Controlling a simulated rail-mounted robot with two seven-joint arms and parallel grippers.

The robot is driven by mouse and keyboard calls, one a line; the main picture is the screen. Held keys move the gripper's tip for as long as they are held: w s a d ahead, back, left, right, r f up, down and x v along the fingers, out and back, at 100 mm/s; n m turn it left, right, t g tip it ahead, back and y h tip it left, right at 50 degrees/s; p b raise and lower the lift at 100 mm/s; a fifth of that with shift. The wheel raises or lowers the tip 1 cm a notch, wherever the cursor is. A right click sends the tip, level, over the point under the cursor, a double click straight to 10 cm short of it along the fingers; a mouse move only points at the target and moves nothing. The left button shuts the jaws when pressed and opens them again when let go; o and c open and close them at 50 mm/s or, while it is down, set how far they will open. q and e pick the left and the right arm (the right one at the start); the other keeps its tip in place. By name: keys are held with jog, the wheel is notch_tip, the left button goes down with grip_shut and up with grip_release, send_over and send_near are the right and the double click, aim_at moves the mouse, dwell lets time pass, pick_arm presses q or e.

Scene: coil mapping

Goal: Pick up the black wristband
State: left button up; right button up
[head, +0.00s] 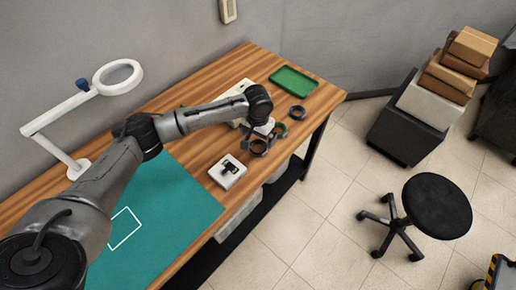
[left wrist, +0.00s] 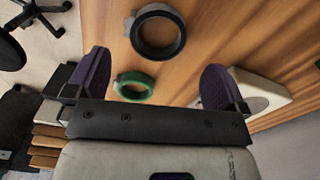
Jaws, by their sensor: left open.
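A black wristband, a dark ring with a grey tab, lies flat on the wooden table (head: 208,147). It shows at the table's front edge in the head view (head: 258,154) and at the top of the left wrist view (left wrist: 158,50). A green ring (left wrist: 135,97) lies beside it and also shows in the head view (head: 282,130). My left gripper (head: 261,134) is above the rings, its fingers spread wide and empty. In the left wrist view (left wrist: 157,80) the black ring lies beyond the fingertips, apart from them. My right gripper is not in view.
Another dark ring (head: 297,113) lies farther right near a green tray (head: 293,81). A white box with a black part (head: 228,174) stands to the left by the front edge. A white device (head: 240,90) is partly hidden behind my arm. A teal mat (head: 175,205) covers the near table.

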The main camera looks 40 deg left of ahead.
aim_at(257, 151)
pick_arm(q)
jog(key=shift+s+d+f+b, duration=0.1)
jog(key=shift+f+b, duration=0.1)
jog(key=shift+f, duration=0.7)
jog(key=shift+s+f+b, duration=0.15)
jog(key=shift+f, duration=0.7)
jog(key=shift+s+d+f+b, duration=0.1)
jog(key=shift+f+b, duration=0.1)
jog(key=shift+f, duration=0.7)
jog(key=shift+c, duration=0.4)
jog(key=c, duration=0.9)
